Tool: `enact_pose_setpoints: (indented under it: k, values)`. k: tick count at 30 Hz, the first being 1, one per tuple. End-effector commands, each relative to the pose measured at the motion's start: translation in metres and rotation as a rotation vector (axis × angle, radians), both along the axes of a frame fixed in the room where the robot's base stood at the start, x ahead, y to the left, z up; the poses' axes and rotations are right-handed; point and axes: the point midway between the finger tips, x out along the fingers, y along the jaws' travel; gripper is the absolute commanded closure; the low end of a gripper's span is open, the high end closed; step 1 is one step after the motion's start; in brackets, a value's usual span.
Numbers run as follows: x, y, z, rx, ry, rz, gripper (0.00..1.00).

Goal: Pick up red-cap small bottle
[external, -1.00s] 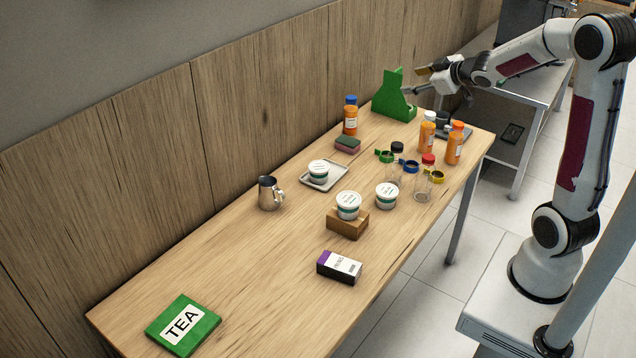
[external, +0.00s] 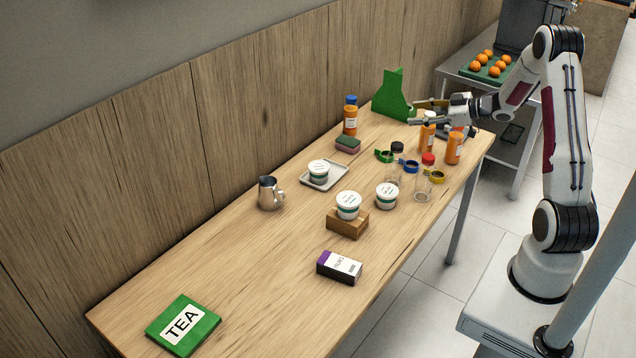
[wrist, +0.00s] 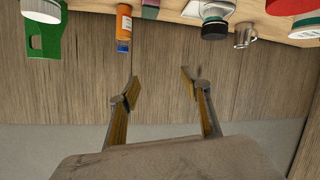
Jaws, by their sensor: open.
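The red-cap small bottle (external: 424,182) is clear and stands upright near the right edge of the wooden table in the external view. In the wrist view a red cap (wrist: 290,5), apparently its own, shows at the top right edge; the bottle body is not visible there. My gripper (external: 415,112) is open and empty, with its fingers apart, above the far end of the table. It is behind and above the red-cap bottle, clear of it. In the wrist view the open fingers (wrist: 160,76) point toward the wooden wall.
Orange bottles (external: 454,149) stand close under and beside my gripper. A green stand (external: 388,100) is at the far end. The table's near-left part is mostly clear.

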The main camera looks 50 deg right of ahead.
Motion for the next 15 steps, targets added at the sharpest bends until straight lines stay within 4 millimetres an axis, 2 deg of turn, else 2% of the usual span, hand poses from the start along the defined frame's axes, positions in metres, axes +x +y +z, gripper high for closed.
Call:
enact_pose_setpoints:
  k: [1, 6, 15]
  values:
    - [-0.006, -0.002, -0.01, 0.025, -0.006, 0.016, 0.53]
    - [-0.028, -0.002, -0.034, 0.116, -0.038, 0.089, 0.53]
    - [-0.075, 0.004, -0.066, 0.285, -0.106, 0.201, 0.53]
